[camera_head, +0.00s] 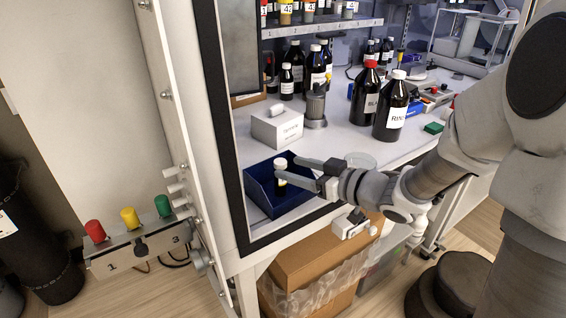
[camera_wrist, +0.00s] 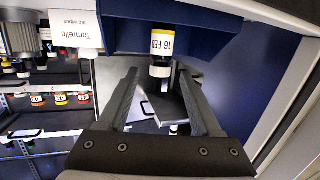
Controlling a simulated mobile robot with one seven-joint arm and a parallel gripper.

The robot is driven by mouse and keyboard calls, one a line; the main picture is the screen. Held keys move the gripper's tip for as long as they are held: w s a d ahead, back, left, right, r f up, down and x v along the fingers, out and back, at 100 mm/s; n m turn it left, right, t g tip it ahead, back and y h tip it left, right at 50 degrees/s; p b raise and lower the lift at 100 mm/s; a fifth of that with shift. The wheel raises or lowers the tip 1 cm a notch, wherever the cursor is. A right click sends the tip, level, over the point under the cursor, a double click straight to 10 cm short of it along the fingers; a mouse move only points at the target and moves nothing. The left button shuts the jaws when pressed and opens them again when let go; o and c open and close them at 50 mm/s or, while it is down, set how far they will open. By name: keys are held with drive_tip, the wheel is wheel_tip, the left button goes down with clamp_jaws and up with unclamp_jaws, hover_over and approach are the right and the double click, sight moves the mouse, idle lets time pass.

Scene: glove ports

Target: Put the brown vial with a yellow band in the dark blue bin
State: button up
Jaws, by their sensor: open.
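The brown vial with a yellow band (camera_head: 281,181) is upright at the dark blue bin (camera_head: 262,206), between the fingers of my gripper (camera_head: 286,167). I cannot tell whether the vial's base touches the bin floor.
A white box (camera_head: 276,127) stands just behind the bin. Brown bottles (camera_head: 390,118) stand farther right on the bench. The dark frame (camera_head: 226,150) runs close along the bin's left. A cardboard box (camera_head: 312,252) sits below the bench edge.

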drive_tip(key=p+v, duration=0.1)
drive_tip(key=v, duration=0.6)
drive_tip(key=shift+s+d, duration=0.2)
drive_tip(key=shift+d, duration=0.05)
